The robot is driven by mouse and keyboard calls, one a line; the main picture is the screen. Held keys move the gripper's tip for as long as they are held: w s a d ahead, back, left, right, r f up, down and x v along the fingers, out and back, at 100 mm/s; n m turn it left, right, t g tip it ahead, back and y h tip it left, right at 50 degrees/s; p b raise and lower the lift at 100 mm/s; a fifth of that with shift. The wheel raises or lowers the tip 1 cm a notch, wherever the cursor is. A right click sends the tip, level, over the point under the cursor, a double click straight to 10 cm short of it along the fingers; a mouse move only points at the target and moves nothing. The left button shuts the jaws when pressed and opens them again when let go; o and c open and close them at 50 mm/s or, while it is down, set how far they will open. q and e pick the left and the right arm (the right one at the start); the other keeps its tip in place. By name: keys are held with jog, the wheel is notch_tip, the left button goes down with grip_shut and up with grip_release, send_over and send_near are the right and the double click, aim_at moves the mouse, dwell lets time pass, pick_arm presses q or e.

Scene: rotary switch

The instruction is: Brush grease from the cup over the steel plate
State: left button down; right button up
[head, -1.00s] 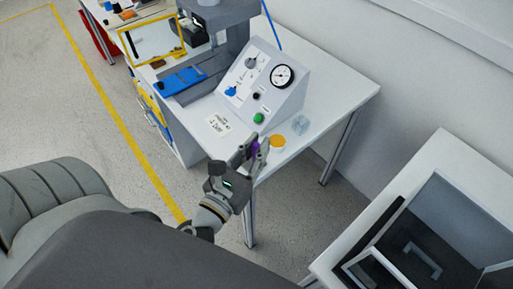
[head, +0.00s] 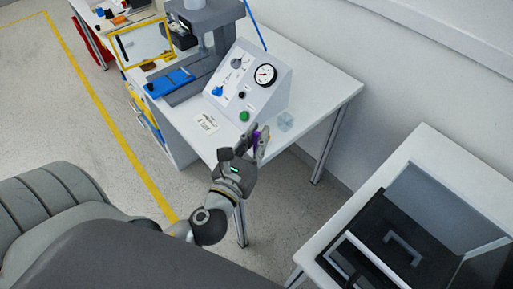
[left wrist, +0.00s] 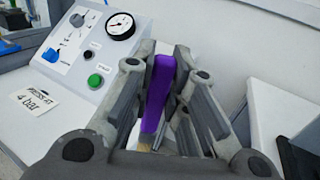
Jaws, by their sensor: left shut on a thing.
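My left gripper (head: 257,143) is at the near right corner of the white table, shut on a brush with a purple handle (head: 255,136). In the left wrist view the purple handle (left wrist: 159,85) stands between the fingers of the gripper (left wrist: 165,95), with a tan tip low between them. The orange-yellow cup from the earlier head frame is not visible now; the gripper covers about that spot. A small pale grey-blue piece (head: 286,122) lies just beyond the fingertips; I cannot tell whether it is the steel plate. My right gripper is not in view.
A sloped control box (head: 250,85) with gauge, knobs and green button stands behind the gripper. A label card (head: 206,123) lies left of it. A press with a blue plate (head: 170,82) is farther left. Another bench (head: 420,160) stands at right.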

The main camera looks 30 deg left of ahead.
pick_arm(q)
jog(key=w+a+r+n+y+p, duration=0.1)
jog(key=w+a+r+n+y, duration=0.2)
jog(key=w, duration=0.7)
notch_tip(320, 180, down, 7)
jog(key=w+a+m+b, duration=0.1)
jog(key=b, duration=0.6)
jog(key=shift+w+a+r+g, duration=0.15)
jog(key=shift+a+r+g, duration=0.05)
jog(key=shift+a+g, duration=0.1)
jog(key=shift+f+b, duration=0.3)
jog(key=shift+f, duration=0.2)
dwell(0.3)
dwell(0.5)
notch_tip(320, 180, up, 7)
jog(key=p, duration=0.8)
dwell(0.4)
